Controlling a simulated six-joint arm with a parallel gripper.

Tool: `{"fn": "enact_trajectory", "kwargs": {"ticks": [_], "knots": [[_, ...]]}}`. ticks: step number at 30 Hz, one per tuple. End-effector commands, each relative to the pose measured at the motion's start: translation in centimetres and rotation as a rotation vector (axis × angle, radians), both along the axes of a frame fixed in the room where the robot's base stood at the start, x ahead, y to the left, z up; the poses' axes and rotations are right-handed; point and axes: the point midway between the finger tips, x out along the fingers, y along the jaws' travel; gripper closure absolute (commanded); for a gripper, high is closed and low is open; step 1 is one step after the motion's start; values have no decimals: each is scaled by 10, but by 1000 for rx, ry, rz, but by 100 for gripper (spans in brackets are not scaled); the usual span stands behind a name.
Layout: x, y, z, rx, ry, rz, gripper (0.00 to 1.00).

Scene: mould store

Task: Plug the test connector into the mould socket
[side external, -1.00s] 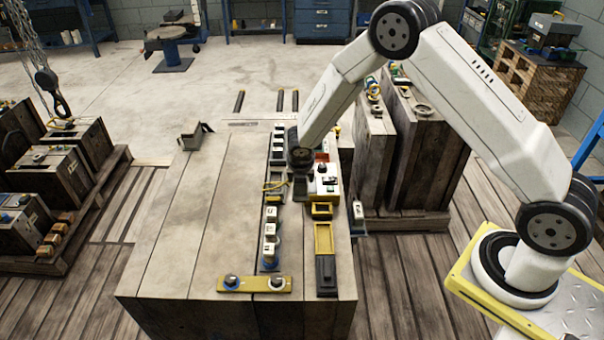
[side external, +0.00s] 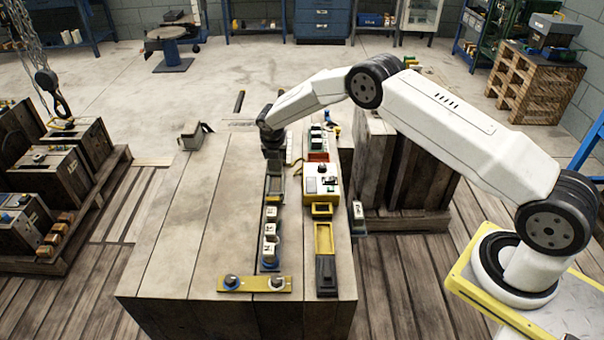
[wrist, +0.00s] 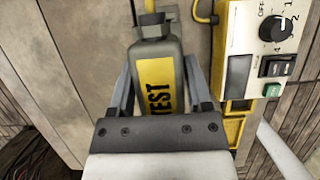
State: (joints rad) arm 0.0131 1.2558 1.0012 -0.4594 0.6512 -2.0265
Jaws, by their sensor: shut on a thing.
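My gripper (wrist: 160,72) is shut on the test connector (wrist: 172,56), a grey plug body with a yellow label reading TEST. The wrist view shows one finger on each side of it. A dark end and a short cable stub show at its top edge. In the side view my gripper (side external: 272,150) is over the far part of the long block, above the left strip of fittings. The connector is too small there to make out clearly. The mould socket cannot be told apart for certain among the strip's fittings, and my gripper hides part of them.
A yellow and white control box (side external: 322,183) with a knob stands right of the strip. It also shows in the wrist view (wrist: 240,40). White labelled pieces (side external: 270,229) line the strip nearer the front. A yellow tray (side external: 323,238) lies right.

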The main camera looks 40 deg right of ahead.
Motion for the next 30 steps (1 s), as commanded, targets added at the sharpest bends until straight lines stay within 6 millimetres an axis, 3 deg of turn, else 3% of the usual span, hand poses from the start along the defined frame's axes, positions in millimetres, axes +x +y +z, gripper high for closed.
{"fn": "enact_trajectory", "kwargs": {"ticks": [17, 30], "knots": [[6, 0, -3, -1, 0, 9, 100], [6, 0, -28, 0, -1, 8, 100]]}}
